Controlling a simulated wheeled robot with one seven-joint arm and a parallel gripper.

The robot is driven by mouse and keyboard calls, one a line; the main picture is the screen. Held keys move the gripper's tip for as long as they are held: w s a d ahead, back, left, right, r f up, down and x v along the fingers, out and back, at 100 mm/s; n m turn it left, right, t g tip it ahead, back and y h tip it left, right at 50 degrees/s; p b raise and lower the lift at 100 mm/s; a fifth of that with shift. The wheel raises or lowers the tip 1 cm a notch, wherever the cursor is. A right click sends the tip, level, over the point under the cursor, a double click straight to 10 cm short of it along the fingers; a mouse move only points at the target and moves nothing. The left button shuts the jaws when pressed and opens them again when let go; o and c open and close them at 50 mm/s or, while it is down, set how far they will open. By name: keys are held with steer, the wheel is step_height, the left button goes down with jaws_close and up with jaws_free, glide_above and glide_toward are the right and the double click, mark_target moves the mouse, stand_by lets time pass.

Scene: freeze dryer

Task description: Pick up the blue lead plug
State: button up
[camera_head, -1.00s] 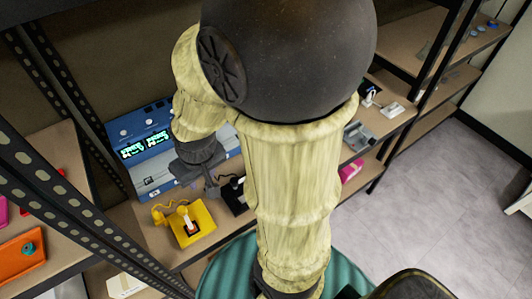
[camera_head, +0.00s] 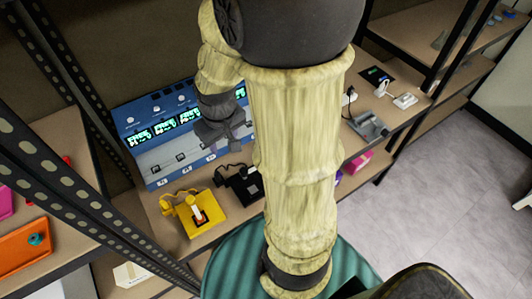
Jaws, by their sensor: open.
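I cannot make out a blue lead plug for certain. My gripper (camera_head: 232,146) hangs in front of the blue machine (camera_head: 165,125), which has a row of lit green screens and small sockets on its lower panel. The fingers are dark and small here, open, and nothing shows between them. A yellow joystick box (camera_head: 183,226) with a yellow lead stands on the shelf below. A black joystick box (camera_head: 247,192) with a dark lead stands to its right. My arm hides part of the shelf and the machine's right side.
An orange tray (camera_head: 20,262) with a teal piece lies on the left shelf. Dark perforated posts (camera_head: 75,205) stand between it and the machine. Right of my arm are a grey device (camera_head: 369,126) and a white plug-like piece (camera_head: 381,88).

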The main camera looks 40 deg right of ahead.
steer(key=w+d+f+g+b, duration=0.1)
steer(key=w+d+f, duration=0.1)
steer(key=d, duration=0.6)
steer(key=w+d+f+n+g+b, duration=0.1)
steer(key=w+d+f+b, duration=0.1)
steer(key=d, duration=0.7)
steer(key=shift+w+d+f+n, duration=0.15)
steer(key=shift+w+f+n, duration=0.15)
steer(key=shift+w+f, duration=0.25)
steer(key=shift+w, duration=0.1)
step_height(320, 180, down, 12)
steer(key=f, duration=0.5)
steer(key=shift+a+f, duration=0.15)
steer(key=shift+a, duration=0.1)
